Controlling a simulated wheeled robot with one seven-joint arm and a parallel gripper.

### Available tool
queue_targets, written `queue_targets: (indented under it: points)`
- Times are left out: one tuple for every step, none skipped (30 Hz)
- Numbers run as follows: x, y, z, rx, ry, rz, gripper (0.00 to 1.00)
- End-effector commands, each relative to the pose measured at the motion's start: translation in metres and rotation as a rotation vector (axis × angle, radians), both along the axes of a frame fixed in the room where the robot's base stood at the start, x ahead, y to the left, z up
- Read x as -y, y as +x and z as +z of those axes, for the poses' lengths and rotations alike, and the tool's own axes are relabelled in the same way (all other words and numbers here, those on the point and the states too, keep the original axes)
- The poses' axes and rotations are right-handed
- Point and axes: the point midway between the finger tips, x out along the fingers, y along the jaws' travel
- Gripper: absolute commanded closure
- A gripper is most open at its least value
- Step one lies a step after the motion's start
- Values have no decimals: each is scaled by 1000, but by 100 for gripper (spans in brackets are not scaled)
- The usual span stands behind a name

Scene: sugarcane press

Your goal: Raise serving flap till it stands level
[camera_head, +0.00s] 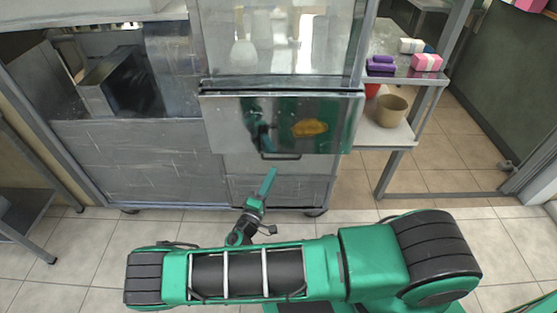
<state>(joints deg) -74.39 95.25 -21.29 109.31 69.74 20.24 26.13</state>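The serving flap (230,120) is a shiny metal panel on the front of the steel press cabinet. It hangs down from its long upper edge, below the glazed upper part, and looks close to upright. A thin dark bar handle (281,157) sits at its lower edge. My gripper (269,176) points up at the flap from just below the handle, its teal finger end near the handle's left end. I cannot tell whether it touches the handle. The fingers overlap in this view, so their opening is hidden. The flap mirrors a teal shape and an orange-brown patch.
A steel side table at the right holds a purple item (380,64), a pink-and-white block (427,62) and, on its lower shelf, a tan pot (391,110). A metal bin (108,80) sits in the cabinet's left opening.

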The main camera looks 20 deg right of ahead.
Motion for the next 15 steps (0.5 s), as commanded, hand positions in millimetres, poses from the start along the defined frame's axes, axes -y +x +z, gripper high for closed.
queue_targets:
  points:
    - [6,6,2,0,-1,-3,83]
    - [10,10,2,0,-1,-3,83]
    - [15,15,4,0,-1,-4,83]
    - [18,19,5,0,-1,-4,83]
    - [22,23,5,0,0,-4,83]
    - [27,28,7,0,0,-5,83]
    - [30,33,8,0,0,-4,83]
    - [33,37,9,0,1,-3,83]
    - [38,42,10,0,0,-4,83]
    - [41,45,10,0,0,-4,83]
    - [43,48,11,-1,1,-4,83]
    - [46,52,12,-1,1,-3,83]
    - [49,55,13,-1,1,-4,83]
    - [51,57,13,-1,1,-4,83]
    - [53,60,13,-1,1,-4,83]
